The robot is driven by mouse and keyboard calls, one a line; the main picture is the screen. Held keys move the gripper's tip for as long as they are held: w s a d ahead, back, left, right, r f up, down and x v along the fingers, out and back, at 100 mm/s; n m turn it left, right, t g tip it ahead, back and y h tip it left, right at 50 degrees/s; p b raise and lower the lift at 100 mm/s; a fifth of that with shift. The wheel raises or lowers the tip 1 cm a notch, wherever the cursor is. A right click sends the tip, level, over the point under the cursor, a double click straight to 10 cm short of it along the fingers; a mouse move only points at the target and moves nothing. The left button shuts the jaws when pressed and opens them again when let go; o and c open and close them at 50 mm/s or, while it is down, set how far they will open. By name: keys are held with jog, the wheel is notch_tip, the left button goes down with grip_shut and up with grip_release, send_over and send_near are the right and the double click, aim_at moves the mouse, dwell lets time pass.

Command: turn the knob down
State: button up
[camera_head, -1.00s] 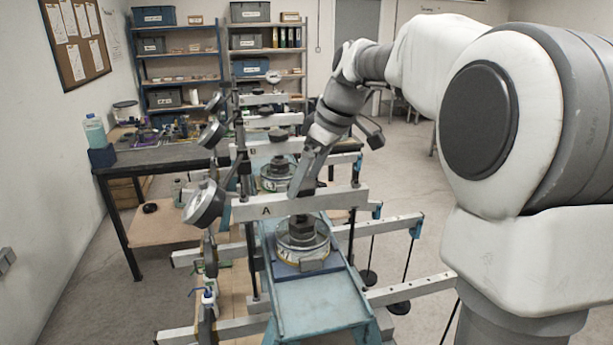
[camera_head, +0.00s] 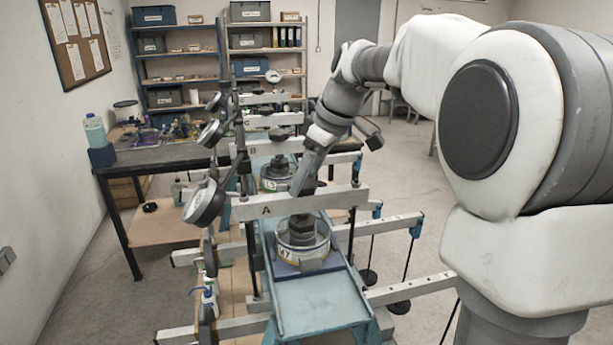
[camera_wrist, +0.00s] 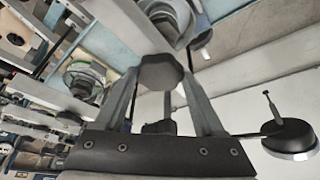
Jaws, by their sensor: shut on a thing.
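The dark, lobed knob (camera_wrist: 160,72) is between the two grey fingers of my gripper (camera_wrist: 158,78) in the wrist view. The fingers are shut on its sides. In the head view, my gripper (camera_head: 298,190) reaches down to the middle of the pale crossbeam marked A (camera_head: 248,210). The knob is mostly hidden there behind the fingers. Below the beam, a dark stem stands on a round ring-shaped cell (camera_head: 303,255). How far the knob is turned cannot be told.
A round dial gauge (camera_head: 205,203) stands left of beam A. Similar frames stand in a row behind, with another cell (camera_head: 277,178) under beam B. Slotted lever arms with hanging weights (camera_head: 398,307) stick out to the right. A dark bench (camera_head: 150,160) stands at the back left.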

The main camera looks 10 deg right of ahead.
jog(key=m, duration=0.1)
jog(key=m+h+b, duration=0.1)
jog(key=m, duration=0.1)
jog(key=m+t, duration=0.1)
jog(key=shift+s+a+m, duration=0.15)
jog(key=shift+a+m, duration=0.1)
jog(key=shift+m, duration=0.05)
jog(key=m+h, duration=0.1)
jog(key=m, duration=0.1)
jog(key=m+h, duration=0.1)
jog(key=m, duration=0.1)
jog(key=shift+a+m+t, duration=0.15)
jog(key=shift+m+t, duration=0.15)
jog(key=m, duration=0.1)
jog(key=m+h, duration=0.1)
jog(key=m, duration=0.1)
jog(key=m+h, duration=0.1)
jog(key=m, duration=0.1)
jog(key=shift+a, duration=0.25)
jog(key=shift+m+g+h, duration=0.6)
jog(key=shift+m+h, duration=0.1)
jog(key=shift+m, duration=1.4)
jog(key=o, duration=1.4)
jog(key=shift+c, duration=0.2)
jog(key=p+v, duration=0.1)
jog(key=v, duration=1.6)
jog(key=shift+w+r, duration=0.25)
jog(key=shift+r, duration=0.05)
